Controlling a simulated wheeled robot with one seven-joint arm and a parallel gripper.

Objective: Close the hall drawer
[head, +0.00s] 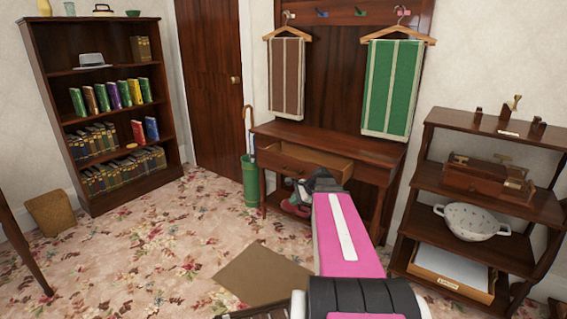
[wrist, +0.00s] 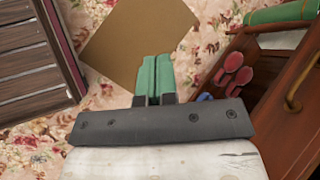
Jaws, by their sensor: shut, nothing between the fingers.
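The hall table (head: 378,173) stands against the back wall under a tall dark panel. Its wooden drawer (head: 274,162) is pulled out toward me, and part of its inside shows from above. In the wrist view a brown wooden front with a metal handle (wrist: 294,92) shows at the right. My gripper (head: 322,180) is at the drawer's front right corner in the head view; I cannot tell whether it touches. In the wrist view my gripper (wrist: 155,75) has its green fingers together and empty, left of the wooden front.
A green umbrella stand (head: 250,182) is left of the table. Red shoes (wrist: 234,72) sit low beneath it. A shelf unit (head: 478,135) stands close at the right. A brown mat (head: 262,275) lies on open floral carpet. A dark slatted wooden piece (wrist: 38,65) is at the wrist view's left.

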